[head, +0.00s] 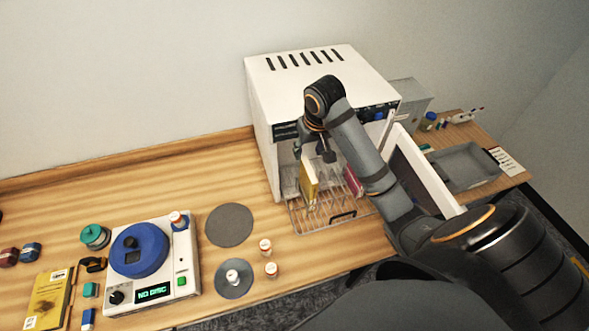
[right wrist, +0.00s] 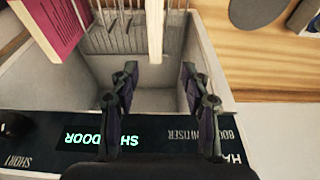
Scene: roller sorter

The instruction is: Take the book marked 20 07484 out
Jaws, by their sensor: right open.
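A yellow book (head: 309,184) and a magenta book (head: 353,182) stand upright on a wire rack (head: 326,212) in the open front of a white cabinet (head: 268,104). No number is legible on either, so I cannot tell which is 20 07484. My right gripper (head: 315,154) is at the opening, above the yellow book. In the right wrist view, the gripper (right wrist: 158,72) is open and empty. A pale book edge (right wrist: 155,25) lies beyond and roughly between its fingertips, apart from them. The magenta book (right wrist: 52,25) is to the left. My left gripper is out of view.
The cabinet's door (head: 424,168) stands open at the right, beside my right arm. Its panel display (right wrist: 100,139) is lit, partly covered by a finger. A grey tray (head: 466,167) lies farther right. Another yellow book (head: 46,300) and a device with a blue disc (head: 139,248) are at left.

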